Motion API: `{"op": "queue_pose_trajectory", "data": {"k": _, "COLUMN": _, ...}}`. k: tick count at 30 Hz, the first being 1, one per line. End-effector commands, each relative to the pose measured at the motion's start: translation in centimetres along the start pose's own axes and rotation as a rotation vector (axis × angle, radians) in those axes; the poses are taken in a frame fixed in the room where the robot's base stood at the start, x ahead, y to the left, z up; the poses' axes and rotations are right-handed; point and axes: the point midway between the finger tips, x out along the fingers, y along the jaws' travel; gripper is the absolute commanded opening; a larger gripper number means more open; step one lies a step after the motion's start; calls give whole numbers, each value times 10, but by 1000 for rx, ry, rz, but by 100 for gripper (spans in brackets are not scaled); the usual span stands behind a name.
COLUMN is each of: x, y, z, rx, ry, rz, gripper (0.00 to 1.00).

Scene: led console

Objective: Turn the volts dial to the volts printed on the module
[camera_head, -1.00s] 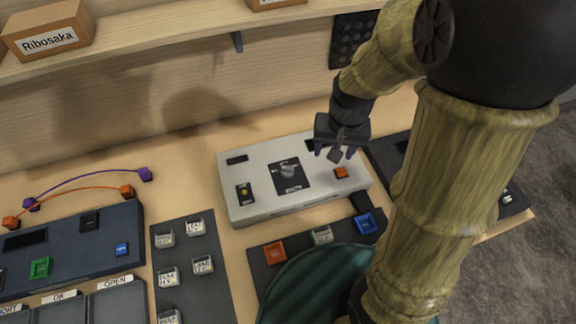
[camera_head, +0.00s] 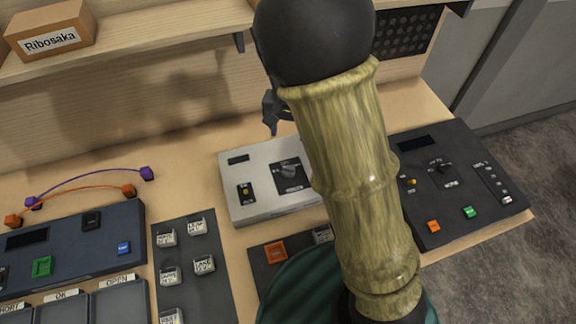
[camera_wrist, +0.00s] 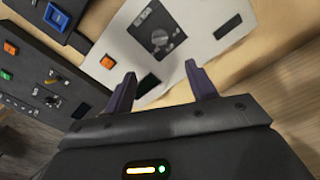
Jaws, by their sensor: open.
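A light grey console (camera_head: 240,206) stands mid-table with a dark dial (camera_head: 289,169) on a black plate. The dial also shows in the wrist view (camera_wrist: 159,39). A dark console (camera_head: 465,210) at the right carries another dial (camera_head: 440,168). The lettering around both dials is too small to read, so I cannot tell which is volts. Several small pale blocks with print (camera_head: 197,227) sit on a dark strip; their print is unreadable. My gripper (camera_wrist: 162,83) is open and empty, above the back edge of the grey console, apart from its dial; in the head view my arm partly hides it.
A dark tray with an orange block (camera_head: 275,251) lies in front. A blue-grey console (camera_head: 70,255) with cables behind it stands left. A shelf (camera_head: 150,42) runs above the back.

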Motion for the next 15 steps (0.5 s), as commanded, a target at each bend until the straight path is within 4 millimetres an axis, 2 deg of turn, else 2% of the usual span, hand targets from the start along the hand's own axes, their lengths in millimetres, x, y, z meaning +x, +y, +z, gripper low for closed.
{"op": "queue_pose_trajectory", "data": {"k": 5, "x": 23, "y": 1, "z": 1, "rx": 2, "ry": -4, "rz": 4, "gripper": 56}}
{"op": "queue_pose_trajectory", "data": {"k": 15, "x": 83, "y": 2, "z": 1, "rx": 3, "ry": -4, "rz": 4, "gripper": 56}}
